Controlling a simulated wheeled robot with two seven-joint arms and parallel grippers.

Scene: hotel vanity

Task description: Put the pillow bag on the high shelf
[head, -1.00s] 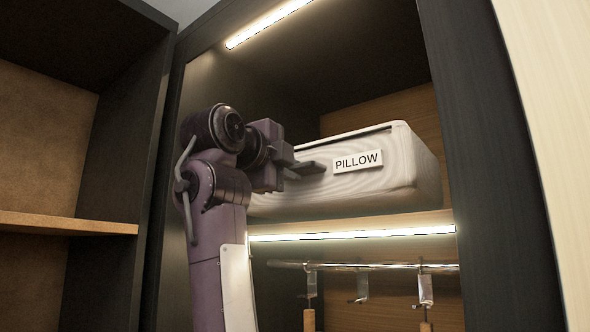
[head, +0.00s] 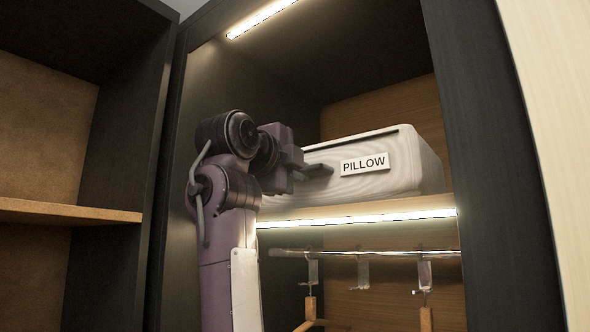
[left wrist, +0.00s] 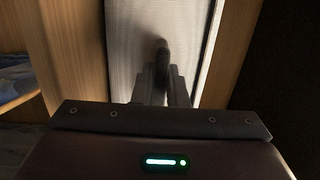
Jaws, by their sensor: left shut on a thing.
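The pillow bag (head: 385,172) is a pale, ribbed, box-shaped bag with a white "PILLOW" label on its front. It is within the high shelf compartment, above the lit shelf board (head: 400,206); its underside looks to be at the board, though I cannot tell if it rests fully. My left gripper (head: 320,169) is at the bag's front, left of the label, shut on the bag. In the left wrist view the fingers (left wrist: 163,80) meet the pale bag (left wrist: 125,50); the exact grip is dark. My right gripper is not in view.
A dark upright panel (head: 490,160) bounds the compartment on the right, with another on the left. Below the board is a rail (head: 375,253) with hooks and hangers (head: 310,305). An empty wooden shelf (head: 65,211) stands at far left. Room shows above the bag.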

